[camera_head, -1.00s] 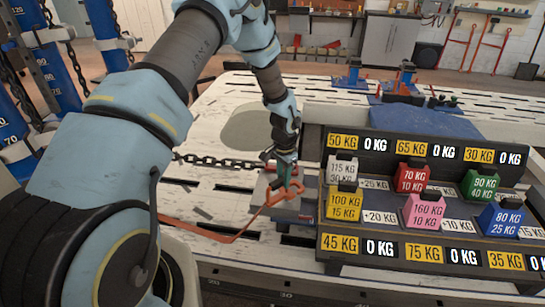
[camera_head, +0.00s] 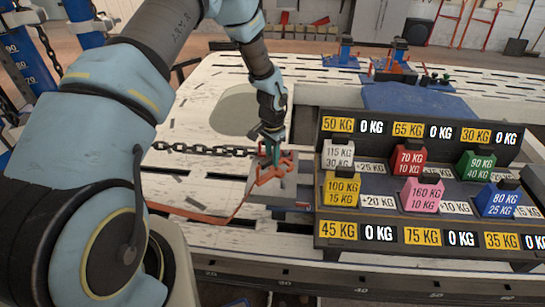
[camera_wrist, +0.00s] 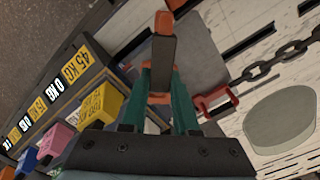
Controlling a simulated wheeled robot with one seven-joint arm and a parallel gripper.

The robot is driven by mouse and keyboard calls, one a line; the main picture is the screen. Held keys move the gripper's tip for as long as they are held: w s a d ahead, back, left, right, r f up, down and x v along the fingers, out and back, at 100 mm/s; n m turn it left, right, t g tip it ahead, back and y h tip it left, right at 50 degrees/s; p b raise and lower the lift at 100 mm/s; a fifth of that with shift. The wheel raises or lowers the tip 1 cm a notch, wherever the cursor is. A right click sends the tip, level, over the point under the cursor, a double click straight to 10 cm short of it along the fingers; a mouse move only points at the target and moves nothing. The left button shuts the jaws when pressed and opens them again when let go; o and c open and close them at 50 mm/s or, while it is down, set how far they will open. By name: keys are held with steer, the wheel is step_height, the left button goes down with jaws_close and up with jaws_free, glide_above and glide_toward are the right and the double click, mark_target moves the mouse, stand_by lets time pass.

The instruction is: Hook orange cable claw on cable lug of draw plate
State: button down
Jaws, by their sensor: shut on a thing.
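My gripper (camera_head: 272,148), with green fingers, is shut on the orange cable claw (camera_head: 271,174) above the bench, beside the weight rack. In the wrist view the fingers (camera_wrist: 160,82) close around an orange part of the claw (camera_wrist: 157,97), and a brown-grey bar with an orange tip stands in front of them. The orange cable (camera_head: 190,212) runs from the claw down to the left. A grey plate, apparently the draw plate (camera_wrist: 198,55), lies behind the fingers. A red-orange loop (camera_wrist: 218,103) sits at its edge by the chain end. I cannot make out the cable lug or any contact with it.
A dark chain (camera_head: 205,149) lies across the bench (camera_head: 185,125) to the left. The weight rack (camera_head: 322,225) with several coloured blocks stands close on the right; it also shows in the wrist view (camera_wrist: 98,42). A grey-green oval (camera_head: 235,115) lies behind the chain.

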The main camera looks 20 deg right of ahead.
mark_target(273, 172)
steer(key=shift+f+b, duration=3.55)
steer(key=shift+f, duration=1.4)
steer(key=c, duration=0.6)
jaws_free()
step_height(273, 172, up, 11)
steer(key=shift+f+b, duration=0.1)
steer(key=shift+b, duration=1.1)
